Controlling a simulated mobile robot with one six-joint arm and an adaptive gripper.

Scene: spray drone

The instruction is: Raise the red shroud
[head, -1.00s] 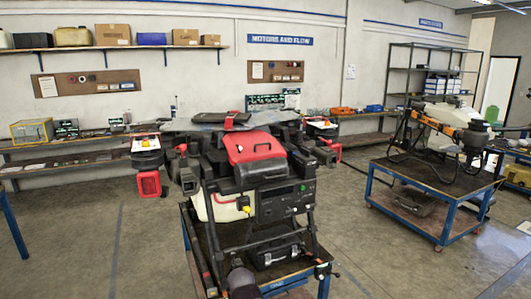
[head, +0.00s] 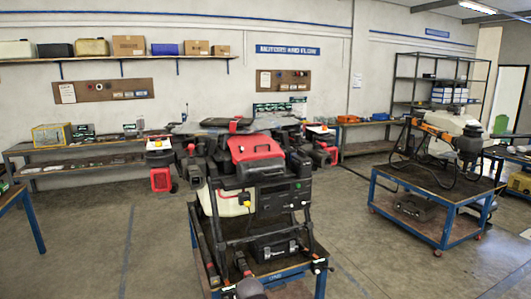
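A large dark spray drone (head: 283,200) stands on a blue-framed cart (head: 285,274) in the middle of the head view. A red shroud-like cover (head: 254,147) slopes over its top front and looks lowered onto the dark body. A red frame-like part (head: 160,179) shows at the drone's left, and smaller red parts show at its right. I cannot tell for sure which red part is named the shroud. My gripper is not in view, so nothing is seen touching the red parts.
A second drone (head: 468,142) stands on a blue cart (head: 440,208) at the right. Workbenches and a wall shelf (head: 115,58) line the back wall. A blue-legged table (head: 12,198) cuts into the left edge. The concrete floor is open left of the drone and between the carts.

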